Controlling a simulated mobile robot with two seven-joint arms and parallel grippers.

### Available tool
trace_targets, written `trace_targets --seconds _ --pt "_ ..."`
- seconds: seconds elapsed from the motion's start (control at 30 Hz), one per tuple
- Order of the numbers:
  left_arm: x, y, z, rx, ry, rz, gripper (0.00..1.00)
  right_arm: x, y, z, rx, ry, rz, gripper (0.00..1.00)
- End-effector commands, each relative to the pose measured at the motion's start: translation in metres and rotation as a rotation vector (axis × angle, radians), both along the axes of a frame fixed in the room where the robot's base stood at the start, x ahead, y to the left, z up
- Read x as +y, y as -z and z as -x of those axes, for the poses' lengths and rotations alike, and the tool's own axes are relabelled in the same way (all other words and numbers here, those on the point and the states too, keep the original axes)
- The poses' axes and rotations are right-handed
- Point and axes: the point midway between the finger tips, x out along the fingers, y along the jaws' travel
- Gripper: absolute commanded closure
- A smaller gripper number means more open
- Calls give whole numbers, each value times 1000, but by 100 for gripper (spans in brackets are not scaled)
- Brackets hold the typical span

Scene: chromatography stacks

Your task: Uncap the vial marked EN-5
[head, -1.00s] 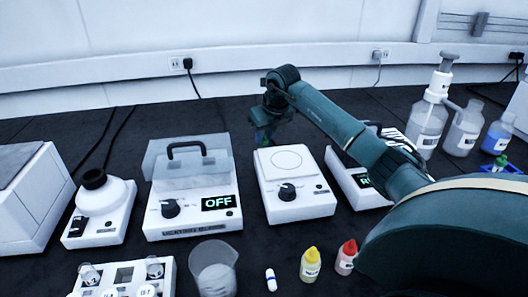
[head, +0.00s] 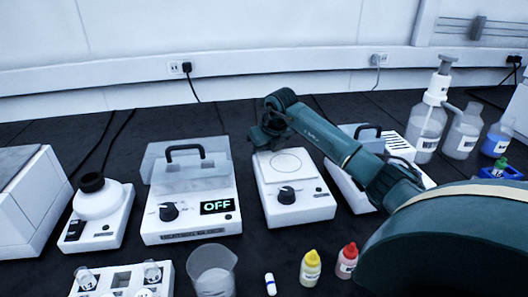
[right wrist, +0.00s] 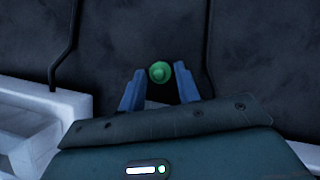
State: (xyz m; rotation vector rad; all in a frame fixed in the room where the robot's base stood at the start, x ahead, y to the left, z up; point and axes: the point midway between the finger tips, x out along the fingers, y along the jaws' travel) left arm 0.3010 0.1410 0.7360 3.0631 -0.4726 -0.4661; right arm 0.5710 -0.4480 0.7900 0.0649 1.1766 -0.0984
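My right gripper (right wrist: 160,76) shows in the right wrist view with its two blue fingers around a small round green piece (right wrist: 160,72) at the fingertips, which seems gripped. It looks like a cap seen from above; whether a vial hangs under it is hidden. In the head view my right wrist hangs behind the back left corner of the flat-topped plate device, hiding the fingers. A white rack (head: 122,280) at the bottom left holds several vials with white tops. I cannot read EN-5 on any vial. My left gripper is not in view.
A lidded device (head: 190,195) reading OFF stands left of the plate device (head: 292,200). A beaker (head: 212,270), a yellow-capped bottle (head: 311,268) and a red-capped bottle (head: 347,260) stand in front. A blue holder with a green item (head: 500,167) is at the far right.

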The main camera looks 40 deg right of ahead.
Motion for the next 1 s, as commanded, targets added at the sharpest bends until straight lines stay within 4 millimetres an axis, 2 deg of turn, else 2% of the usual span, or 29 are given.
trace_targets --seconds 0.17,0.27,0.6,0.7,0.83,1.0 --pt "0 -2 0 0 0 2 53 0 -5 1 -1 0 1 68" --pt "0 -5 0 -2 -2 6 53 0 -17 5 -3 0 1 68" --pt "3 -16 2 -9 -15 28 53 3 -83 32 -4 0 3 68" --pt "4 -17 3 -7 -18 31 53 4 -98 38 -2 0 1 68" --pt "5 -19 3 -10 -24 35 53 5 -109 43 -2 -1 2 68" --pt "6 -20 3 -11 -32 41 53 5 -114 46 0 0 0 68"
